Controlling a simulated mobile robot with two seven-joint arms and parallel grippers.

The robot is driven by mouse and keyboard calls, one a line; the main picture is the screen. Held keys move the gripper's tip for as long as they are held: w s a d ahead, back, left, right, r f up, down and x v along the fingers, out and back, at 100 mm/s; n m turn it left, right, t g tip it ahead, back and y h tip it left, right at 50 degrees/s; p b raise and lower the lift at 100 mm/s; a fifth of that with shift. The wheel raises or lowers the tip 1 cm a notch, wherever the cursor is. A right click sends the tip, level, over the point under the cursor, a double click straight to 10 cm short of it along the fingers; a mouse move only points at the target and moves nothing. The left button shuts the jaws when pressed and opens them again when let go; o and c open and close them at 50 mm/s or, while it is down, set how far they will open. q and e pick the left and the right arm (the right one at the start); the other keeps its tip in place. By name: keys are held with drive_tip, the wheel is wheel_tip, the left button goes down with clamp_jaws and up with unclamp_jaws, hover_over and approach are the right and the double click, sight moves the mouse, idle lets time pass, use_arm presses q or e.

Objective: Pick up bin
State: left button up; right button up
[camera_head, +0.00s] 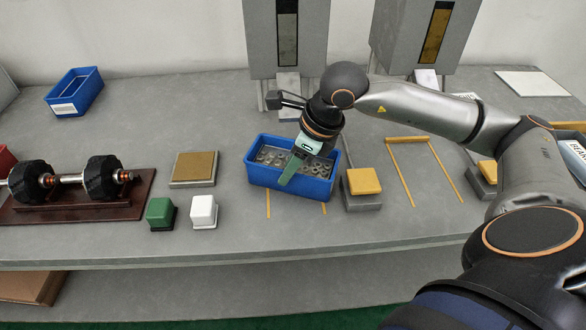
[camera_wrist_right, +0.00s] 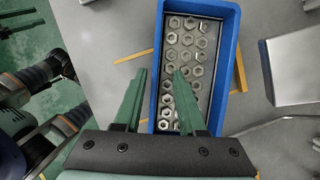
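A blue bin (camera_head: 262,179) stands on the grey table in the middle of the head view. It holds many metal nuts; in the right wrist view the bin (camera_wrist_right: 229,75) shows them in rows. My right gripper (camera_head: 288,178) is over the bin, its green fingers pointing down. In the wrist view the gripper (camera_wrist_right: 159,73) is open, one finger appearing outside the bin's wall and the other over the nuts, with the wall between them. I cannot tell whether the fingers touch it. My left gripper is not in view.
A second blue bin (camera_head: 75,92) stands at the back left. A green block (camera_head: 160,212), a white block (camera_head: 203,210) and a yellow-topped block (camera_head: 362,181) stand near the bin. A dumbbell-like part (camera_head: 70,182) rests on a brown board at left. Grey machines stand behind.

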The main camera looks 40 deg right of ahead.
sight(275, 188)
drive_tip(key=x, duration=0.4)
drive_tip(key=shift+a+f, duration=0.1)
drive_tip(key=shift+a, duration=0.2)
drive_tip(key=shift+c, duration=0.2)
clamp_jaws()
idle(0.9)
